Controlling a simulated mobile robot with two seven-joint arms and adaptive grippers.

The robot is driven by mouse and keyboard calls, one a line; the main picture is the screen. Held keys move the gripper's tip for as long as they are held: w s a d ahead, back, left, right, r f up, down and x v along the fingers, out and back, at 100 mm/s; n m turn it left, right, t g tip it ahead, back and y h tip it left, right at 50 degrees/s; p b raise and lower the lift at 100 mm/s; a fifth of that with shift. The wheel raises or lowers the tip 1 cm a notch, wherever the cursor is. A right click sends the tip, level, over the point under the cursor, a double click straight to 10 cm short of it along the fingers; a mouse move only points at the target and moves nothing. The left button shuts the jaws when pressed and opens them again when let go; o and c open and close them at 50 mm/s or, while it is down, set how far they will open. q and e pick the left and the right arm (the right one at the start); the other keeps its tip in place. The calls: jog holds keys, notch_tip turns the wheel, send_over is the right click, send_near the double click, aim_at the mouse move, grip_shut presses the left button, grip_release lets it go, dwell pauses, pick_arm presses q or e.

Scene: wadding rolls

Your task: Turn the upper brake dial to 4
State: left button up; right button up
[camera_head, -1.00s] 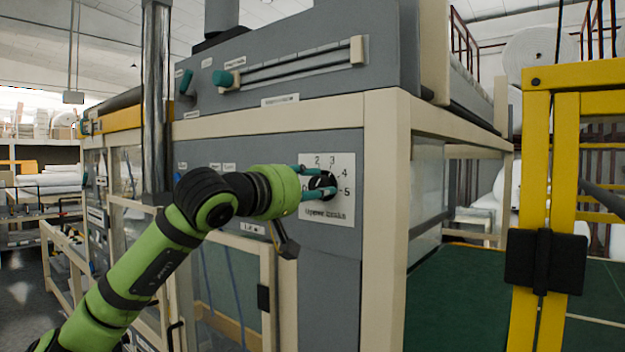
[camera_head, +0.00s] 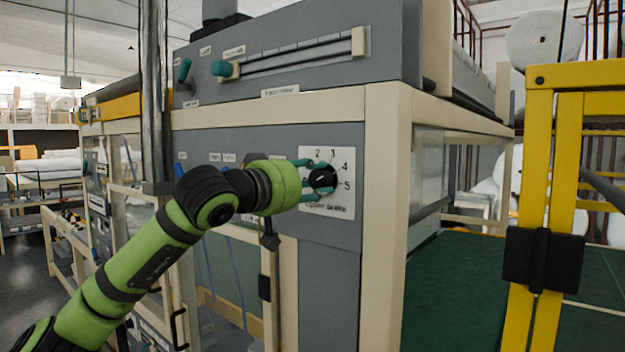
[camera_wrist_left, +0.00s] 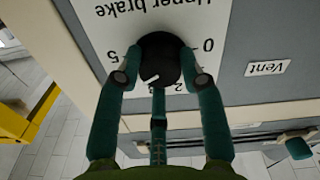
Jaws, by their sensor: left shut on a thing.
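The upper brake dial (camera_head: 323,179) is a round black knob with a white mark, on a white plate (camera_head: 340,207) with printed numbers on the grey machine panel. In the head view the mark slants up and right, toward the 4 side; I cannot tell that it sits exactly on 4. My left gripper (camera_head: 310,181) reaches the dial from the left, its teal fingers around the knob. My right gripper is not in view.
Above the panel is a slider scale with a teal knob (camera_head: 221,68). A cream frame post (camera_head: 385,230) stands right of the dial. A yellow frame (camera_head: 540,200) stands further right. A "Vent" label (camera_wrist_left: 267,68) is near the dial in the left wrist view.

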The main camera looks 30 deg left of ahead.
pick_arm(q)
jog(key=shift+s+a+r, duration=0.1)
jog(key=shift+a+r, duration=0.05)
jog(key=shift+r, duration=0.35)
jog(key=o, duration=1.1)
jog(key=shift+c, duration=0.2)
jog(key=shift+o, duration=0.4)
jog(key=shift+w+f, duration=0.2)
jog(key=shift+f, duration=0.05)
jog(key=s, duration=1.2)
jog(key=shift+a, duration=0.4)
